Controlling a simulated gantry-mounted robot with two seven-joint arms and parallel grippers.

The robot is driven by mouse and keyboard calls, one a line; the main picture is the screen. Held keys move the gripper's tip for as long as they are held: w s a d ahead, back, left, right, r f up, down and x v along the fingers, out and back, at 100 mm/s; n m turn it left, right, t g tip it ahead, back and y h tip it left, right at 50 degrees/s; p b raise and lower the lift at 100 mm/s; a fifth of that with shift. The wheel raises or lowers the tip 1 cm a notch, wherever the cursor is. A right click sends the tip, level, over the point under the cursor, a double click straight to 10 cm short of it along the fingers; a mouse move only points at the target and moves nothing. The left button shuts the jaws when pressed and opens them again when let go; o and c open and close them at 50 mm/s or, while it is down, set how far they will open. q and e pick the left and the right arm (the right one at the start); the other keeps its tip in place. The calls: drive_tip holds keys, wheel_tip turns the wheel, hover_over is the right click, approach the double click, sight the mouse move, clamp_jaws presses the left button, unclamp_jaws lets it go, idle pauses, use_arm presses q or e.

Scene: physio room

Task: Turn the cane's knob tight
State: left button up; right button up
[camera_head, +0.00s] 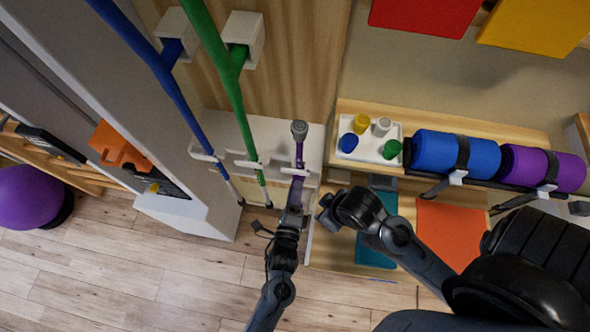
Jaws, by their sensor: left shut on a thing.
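A purple cane (299,155) stands in the rack's right-hand white clip (295,171), with a grey rounded end (299,128) at its top in the picture. My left gripper (292,212) is shut on the purple cane below the clip and covers that part of it. The knob cannot be made out clearly. My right gripper (326,212) is just right of the left one, seemingly apart from the cane. Its fingers are too small and dark to judge.
A blue cane (178,98) and a green cane (235,95) stand in the rack to the left. A white tray (370,143) with small coloured weights and blue (434,151) and purple rolls (524,167) lie on the right shelf. Wooden floor (130,270) is clear at lower left.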

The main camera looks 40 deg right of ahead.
use_arm(q)
drive_tip(key=m+p, duration=0.3)
drive_tip(key=m, duration=0.7)
idle(0.5)
drive_tip(key=o, duration=1)
drive_tip(key=shift+o, duration=0.2)
